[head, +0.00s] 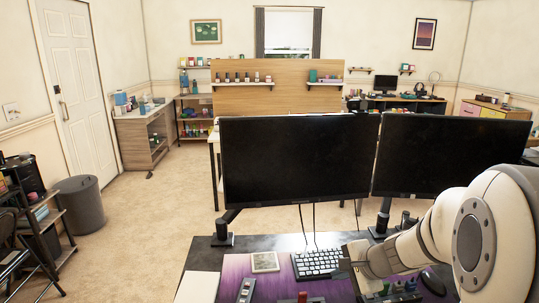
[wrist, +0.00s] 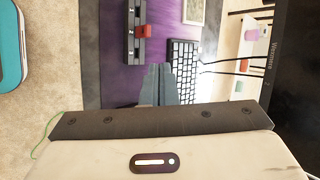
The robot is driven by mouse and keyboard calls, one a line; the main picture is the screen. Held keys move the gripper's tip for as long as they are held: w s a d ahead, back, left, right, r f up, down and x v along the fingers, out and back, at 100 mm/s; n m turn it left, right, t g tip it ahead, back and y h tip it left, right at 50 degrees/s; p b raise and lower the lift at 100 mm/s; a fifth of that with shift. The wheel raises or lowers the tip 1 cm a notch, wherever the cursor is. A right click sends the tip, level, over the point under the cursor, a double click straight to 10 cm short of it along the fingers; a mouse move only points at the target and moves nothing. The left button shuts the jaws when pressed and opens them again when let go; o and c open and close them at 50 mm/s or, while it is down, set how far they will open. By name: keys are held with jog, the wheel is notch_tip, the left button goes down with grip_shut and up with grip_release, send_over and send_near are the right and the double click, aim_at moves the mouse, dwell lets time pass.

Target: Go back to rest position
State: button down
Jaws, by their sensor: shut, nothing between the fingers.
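My gripper (head: 345,263) hangs over the desk just right of the keyboard in the head view, with my white arm reaching in from the right. In the wrist view my gripper's grey fingers (wrist: 157,82) are together and hold nothing. Below them lie the purple desk mat (wrist: 112,50) and the white keyboard (wrist: 182,62). The keyboard also shows in the head view (head: 318,264). Part of the desk's right side is hidden behind my arm.
Two black monitors (head: 297,160) (head: 440,155) stand across the back of the desk, close beyond my arm. A dark bar with a red part (wrist: 146,31) lies on the mat. A square pale item (head: 265,262) lies left of the keyboard. Open carpet (head: 150,225) is at left.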

jog(key=s+a+r+n+g+h, duration=0.1)
jog(key=s+r+n+g+h, duration=0.1)
jog(key=s+n, duration=0.5)
jog(key=s+a+r+n+g+h+p, duration=0.1)
jog(key=s+a+r+n+h, duration=0.1)
jog(key=s+n, duration=0.5)
jog(key=s+r, duration=0.1)
jog(key=s, duration=0.3)
jog(key=shift+s+r+g+h, duration=0.3)
jog(key=shift+r+g+h, duration=0.1)
